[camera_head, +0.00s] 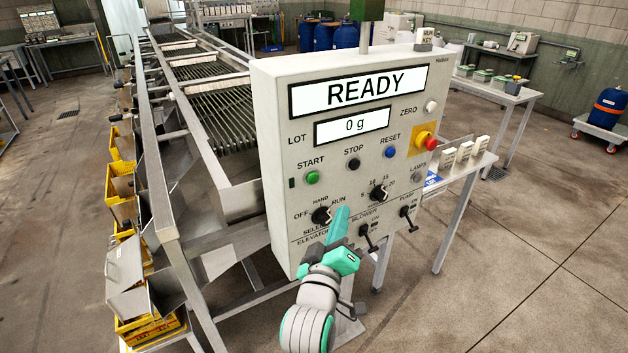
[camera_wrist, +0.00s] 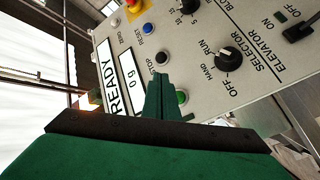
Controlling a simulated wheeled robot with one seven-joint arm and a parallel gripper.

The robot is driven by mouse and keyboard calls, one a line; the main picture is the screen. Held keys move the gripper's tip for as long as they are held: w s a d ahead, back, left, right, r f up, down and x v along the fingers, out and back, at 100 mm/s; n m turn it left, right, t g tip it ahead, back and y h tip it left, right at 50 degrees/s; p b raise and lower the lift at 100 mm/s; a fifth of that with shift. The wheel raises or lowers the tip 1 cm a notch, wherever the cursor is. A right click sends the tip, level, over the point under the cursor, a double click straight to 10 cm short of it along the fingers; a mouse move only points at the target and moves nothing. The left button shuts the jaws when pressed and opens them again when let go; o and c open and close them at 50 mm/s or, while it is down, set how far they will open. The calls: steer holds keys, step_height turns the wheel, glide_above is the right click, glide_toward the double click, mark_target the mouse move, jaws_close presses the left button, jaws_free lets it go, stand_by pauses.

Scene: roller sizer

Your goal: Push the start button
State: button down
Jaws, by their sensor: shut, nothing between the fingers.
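The green start button (camera_head: 312,177) is on the left of the grey control panel (camera_head: 290,240), under the label START. In the wrist view the start button (camera_wrist: 181,97) shows just to the right of my fingers. My gripper (camera_head: 341,212) is shut and empty, in front of the panel's lower part, below and to the right of the start button in the head view. In the wrist view my gripper (camera_wrist: 160,78) points at the panel. I cannot tell the exact gap to the panel. The display (camera_head: 358,91) reads READY and a smaller display (camera_head: 352,125) reads 0 g.
The black stop button (camera_head: 354,164), blue reset button (camera_head: 390,152) and red emergency stop (camera_head: 427,141) share the panel. The selector knob (camera_head: 321,215) and blower lever (camera_head: 366,236) are close to my gripper. The roller frame (camera_head: 165,200) stands at left.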

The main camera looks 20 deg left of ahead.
mark_target(319, 177)
steer(key=shift+w+a+r, duration=0.15)
steer(key=shift+a+r, duration=0.05)
steer(key=shift+r, duration=0.45)
steer(key=w+a, duration=0.5)
steer(key=a, duration=0.2)
steer(key=shift+w, duration=0.2)
steer(key=shift+w+a, duration=0.15)
stand_by(2.0)
steer(key=shift+w+a, duration=0.1)
steer(key=shift+a, duration=0.05)
steer(key=shift+w+a, duration=0.3)
steer(key=shift+a, duration=0.1)
stand_by(1.0)
stand_by(0.3)
steer(key=shift+s+d, duration=0.55)
steer(key=shift+d, duration=0.15)
